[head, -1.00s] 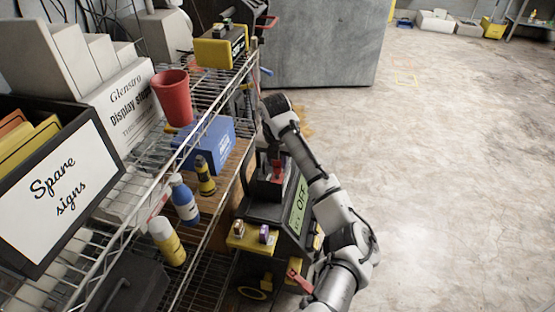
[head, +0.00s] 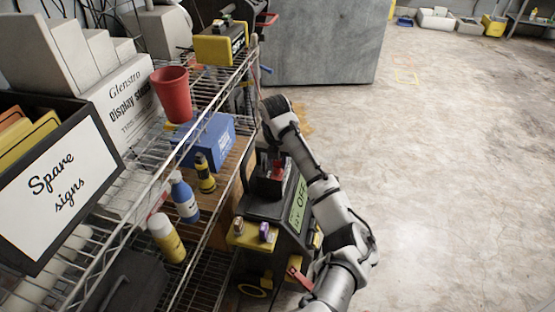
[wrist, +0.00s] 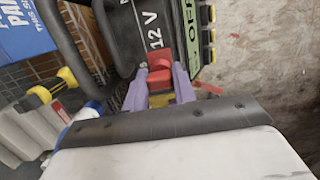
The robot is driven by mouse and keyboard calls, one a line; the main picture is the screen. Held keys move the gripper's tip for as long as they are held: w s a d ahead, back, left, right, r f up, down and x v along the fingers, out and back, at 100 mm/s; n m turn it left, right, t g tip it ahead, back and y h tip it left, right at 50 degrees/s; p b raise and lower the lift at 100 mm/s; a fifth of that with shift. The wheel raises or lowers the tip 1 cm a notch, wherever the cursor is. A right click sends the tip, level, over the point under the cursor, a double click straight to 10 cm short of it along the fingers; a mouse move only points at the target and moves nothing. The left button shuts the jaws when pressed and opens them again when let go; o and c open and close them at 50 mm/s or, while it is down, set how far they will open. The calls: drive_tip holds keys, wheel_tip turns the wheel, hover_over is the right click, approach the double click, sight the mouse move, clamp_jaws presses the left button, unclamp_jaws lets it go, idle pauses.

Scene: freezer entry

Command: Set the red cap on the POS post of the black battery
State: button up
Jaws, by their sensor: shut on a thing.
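My gripper (wrist: 160,88) is shut on the red cap (wrist: 160,76), which sits between its two purple fingers in the wrist view. The cap is against or just over the black battery (wrist: 140,28), which carries a white "12 V" marking. I cannot tell whether the cap touches a post, and the POS post is not clearly visible. In the head view the red cap (head: 277,170) shows at the top of the battery (head: 268,187), beneath my wrist. My fingers are hard to make out there.
The battery stands on a dark cart with a green "OFF" label (head: 298,205). A wire shelf to the left holds a red cup (head: 172,95), a blue box (head: 210,142) and several bottles. The floor on the right (head: 450,180) is clear.

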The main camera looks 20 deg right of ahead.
drive_tip(key=shift+f, duration=0.7)
drive_tip(key=o, duration=1)
drive_tip(key=shift+r+b, duration=0.1)
drive_tip(key=shift+b, duration=0.2)
drive_tip(key=r, duration=0.4)
drive_tip(key=s+r, duration=0.1)
drive_tip(key=r, duration=0.4)
drive_tip(key=a+r, duration=0.1)
drive_tip(key=r, duration=0.3)
drive_tip(key=shift+s+a+r, duration=0.1)
drive_tip(key=shift+s+r, duration=0.15)
drive_tip(key=shift+s, duration=0.1)
